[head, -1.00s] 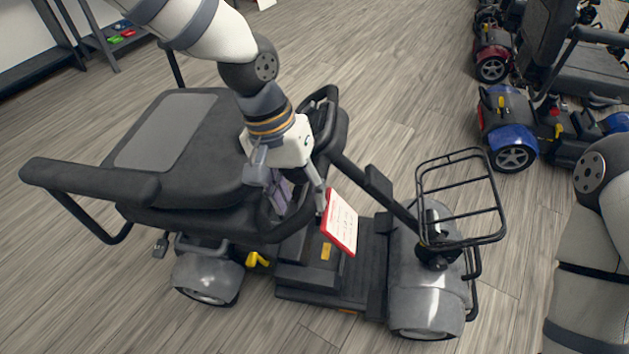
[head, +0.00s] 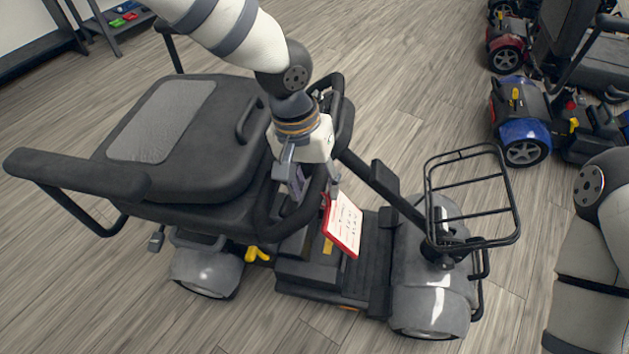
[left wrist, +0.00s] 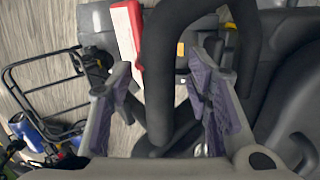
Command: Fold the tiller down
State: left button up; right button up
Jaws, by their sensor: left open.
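The grey scooter's black tiller (head: 384,188) slants from the front end up and back toward the seat. Its looped handlebar (head: 264,212) hangs beside the seat's edge. A red-edged card (head: 343,222) hangs at the tiller. My left gripper (head: 311,184) is at the handlebar, pointing down, open. In the left wrist view the black handlebar tube (left wrist: 158,75) passes between its purple-padded fingers (left wrist: 162,92), with gaps on both sides. The left hand hides part of the handlebar. My right arm shows at the right edge; its gripper is out of view.
The scooter's seat (head: 185,150) with armrests lies left of the tiller. A wire basket (head: 470,200) stands over the front. Blue (head: 525,130) and red (head: 507,50) scooters stand at the upper right. Dark shelving is at the upper left. Bare floor lies behind and in front.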

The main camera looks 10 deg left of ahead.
pick_arm(q)
jog(key=shift+c, duration=0.2)
